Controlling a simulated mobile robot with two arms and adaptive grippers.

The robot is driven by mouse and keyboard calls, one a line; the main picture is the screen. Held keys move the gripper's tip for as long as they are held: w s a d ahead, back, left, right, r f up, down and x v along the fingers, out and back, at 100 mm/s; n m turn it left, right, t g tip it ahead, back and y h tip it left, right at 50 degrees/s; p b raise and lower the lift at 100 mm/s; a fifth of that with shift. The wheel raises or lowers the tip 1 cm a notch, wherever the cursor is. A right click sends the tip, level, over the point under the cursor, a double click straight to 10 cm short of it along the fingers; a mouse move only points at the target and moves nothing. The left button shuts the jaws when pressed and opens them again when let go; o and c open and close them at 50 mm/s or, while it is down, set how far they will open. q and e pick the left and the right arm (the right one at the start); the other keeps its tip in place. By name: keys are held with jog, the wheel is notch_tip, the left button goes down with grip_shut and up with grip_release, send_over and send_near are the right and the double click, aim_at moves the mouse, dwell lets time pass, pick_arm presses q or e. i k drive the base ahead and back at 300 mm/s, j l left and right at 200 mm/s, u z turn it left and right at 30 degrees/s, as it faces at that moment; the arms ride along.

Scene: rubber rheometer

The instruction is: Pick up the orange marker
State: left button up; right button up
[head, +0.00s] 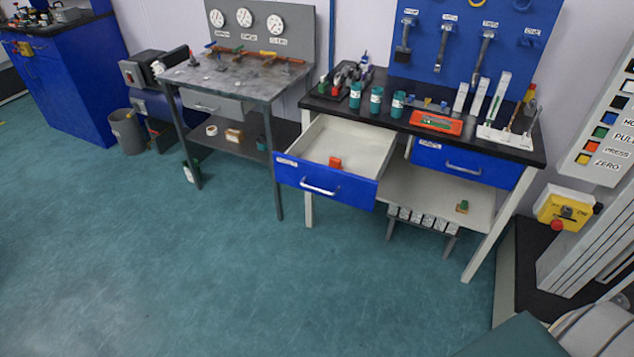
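I cannot make out for certain which thing is the orange marker. A slim upright item with an orange-red top (529,93) stands at the right end of the black-topped workbench (330,104), near a white holder (495,135) with several slim upright items. A small orange-red block (335,162) lies in the open drawer (318,187) of the same bench; its shape looks short. An orange tray (436,122) with a green item in it lies on the bench top. Neither of my grippers is in view.
The drawer juts out over the floor. A grey metal table (235,80) stands to the left, a machine with a yellow control box (557,211) to the right. The teal floor (250,280) in front is clear.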

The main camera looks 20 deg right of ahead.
aim_at(335, 162)
jog(key=z, duration=1.15)
jog(key=i+j+z, duration=0.1)
jog(key=i+z, duration=0.15)
jog(key=i, duration=0.15)
jog(key=i+j+z, duration=0.25)
jog(key=i, duration=0.2)
jog(key=i+j, duration=0.1)
jog(key=j, duration=0.3)
